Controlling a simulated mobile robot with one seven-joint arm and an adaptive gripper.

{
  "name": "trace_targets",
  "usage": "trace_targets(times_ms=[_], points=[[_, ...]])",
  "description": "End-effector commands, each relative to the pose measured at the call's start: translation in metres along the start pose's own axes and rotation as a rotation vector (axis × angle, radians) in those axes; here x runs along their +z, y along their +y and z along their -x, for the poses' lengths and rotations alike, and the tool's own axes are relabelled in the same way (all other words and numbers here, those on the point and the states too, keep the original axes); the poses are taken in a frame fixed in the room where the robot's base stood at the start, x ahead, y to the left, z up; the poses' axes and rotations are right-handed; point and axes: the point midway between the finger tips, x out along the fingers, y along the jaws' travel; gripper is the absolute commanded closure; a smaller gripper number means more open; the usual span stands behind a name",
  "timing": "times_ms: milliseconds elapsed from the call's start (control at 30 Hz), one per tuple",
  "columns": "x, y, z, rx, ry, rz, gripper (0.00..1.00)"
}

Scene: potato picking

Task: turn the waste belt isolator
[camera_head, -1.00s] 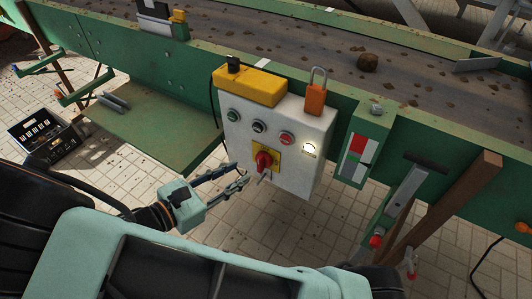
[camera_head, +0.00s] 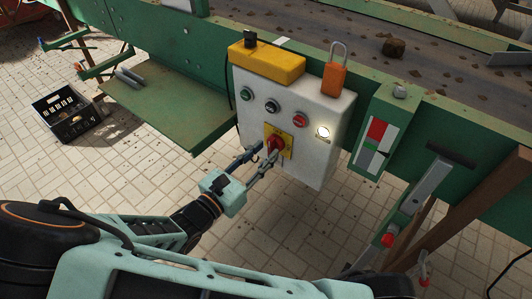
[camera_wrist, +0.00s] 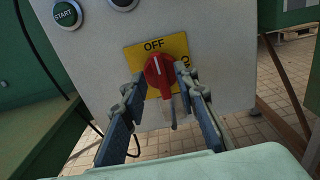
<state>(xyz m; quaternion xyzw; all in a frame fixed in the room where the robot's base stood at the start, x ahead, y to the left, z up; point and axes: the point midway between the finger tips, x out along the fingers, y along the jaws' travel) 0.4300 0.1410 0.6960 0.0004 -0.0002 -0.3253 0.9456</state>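The isolator is a red rotary knob (camera_head: 276,145) on a yellow plate (camera_head: 287,139), on the front of a white control box (camera_head: 306,165). In the wrist view the knob (camera_wrist: 157,74) has a white line pointing up toward the word OFF on its plate (camera_wrist: 130,54). My gripper (camera_head: 267,158) reaches the knob from the lower left in the head view. In the wrist view my gripper (camera_wrist: 161,81) is open, one finger on each side of the knob. I cannot tell whether either finger touches it.
Several push buttons (camera_head: 272,107) and a lit lamp (camera_head: 322,133) sit above the knob. An orange padlock (camera_head: 334,79) and a yellow cover (camera_head: 266,63) are on top. A green shelf (camera_head: 172,110) is left of the box; a black crate (camera_head: 66,114) is on the floor.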

Motion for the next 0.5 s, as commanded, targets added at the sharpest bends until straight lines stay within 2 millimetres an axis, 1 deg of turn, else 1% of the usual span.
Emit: trace_targets(times_ms=[33, 133, 433, 467, 500], points=[[-0.0013, -0.0004, -0.0055, -0.001, -0.001, 0.001, 0.72], [-0.0006, -0.0006, -0.0122, -0.001, -0.001, 0.001, 0.72], [0.0001, -0.0002, -0.0149, 0.001, 0.001, 0.002, 0.72], [0.0001, -0.0002, -0.0149, 0.0, 0.0, 0.002, 0.74], [0.0001, -0.0002, -0.0149, 0.0, 0.0, 0.002, 0.78]])
